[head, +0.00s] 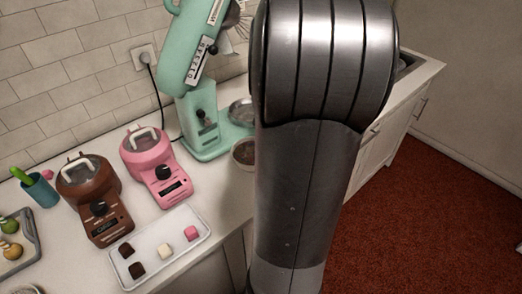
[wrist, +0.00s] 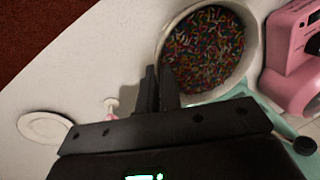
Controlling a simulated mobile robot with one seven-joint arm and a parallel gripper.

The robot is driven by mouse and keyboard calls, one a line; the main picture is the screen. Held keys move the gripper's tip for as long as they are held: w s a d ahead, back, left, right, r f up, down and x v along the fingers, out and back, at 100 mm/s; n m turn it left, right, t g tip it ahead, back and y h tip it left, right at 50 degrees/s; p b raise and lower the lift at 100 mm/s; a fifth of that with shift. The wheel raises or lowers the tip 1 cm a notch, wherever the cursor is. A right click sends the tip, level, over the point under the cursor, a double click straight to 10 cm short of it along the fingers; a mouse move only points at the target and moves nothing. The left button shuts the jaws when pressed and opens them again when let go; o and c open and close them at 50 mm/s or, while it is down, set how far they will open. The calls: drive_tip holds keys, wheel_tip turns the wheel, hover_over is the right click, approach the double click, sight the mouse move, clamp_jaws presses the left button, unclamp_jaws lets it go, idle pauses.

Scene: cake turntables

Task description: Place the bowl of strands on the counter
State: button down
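The bowl of strands (wrist: 207,48) is a white round bowl full of many-coloured strands, large in the upper middle of the wrist view. My gripper (wrist: 160,82) has its two dark fingers close together at the bowl's left rim, one on each side of the wall, and looks shut on it. In the head view the bowl (head: 243,153) shows beside the green mixer, partly hidden behind my arm; my gripper is hidden there. The white counter (head: 222,192) runs along the tiled wall. I cannot tell whether the bowl touches the counter.
A green stand mixer (head: 200,110) with a metal bowl stands at the back. A pink machine (head: 157,165), a brown machine (head: 95,195) and a white tray (head: 160,245) with several small blocks stand to the left. A white plate (wrist: 45,127) shows in the wrist view.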

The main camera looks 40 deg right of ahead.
drive_tip(key=w+f, duration=0.1)
drive_tip(key=w+a+f, duration=0.1)
drive_tip(key=shift+w+a, duration=0.2)
drive_tip(key=shift+w, duration=0.2)
drive_tip(key=shift+d+x, duration=0.2)
drive_tip(key=shift+x, duration=0.75)
drive_tip(key=shift+d+x, duration=0.2)
drive_tip(key=shift+x, duration=0.75)
drive_tip(key=shift+s+f, duration=0.1)
drive_tip(key=shift+f, duration=0.05)
drive_tip(key=c, duration=1.6)
unclamp_jaws()
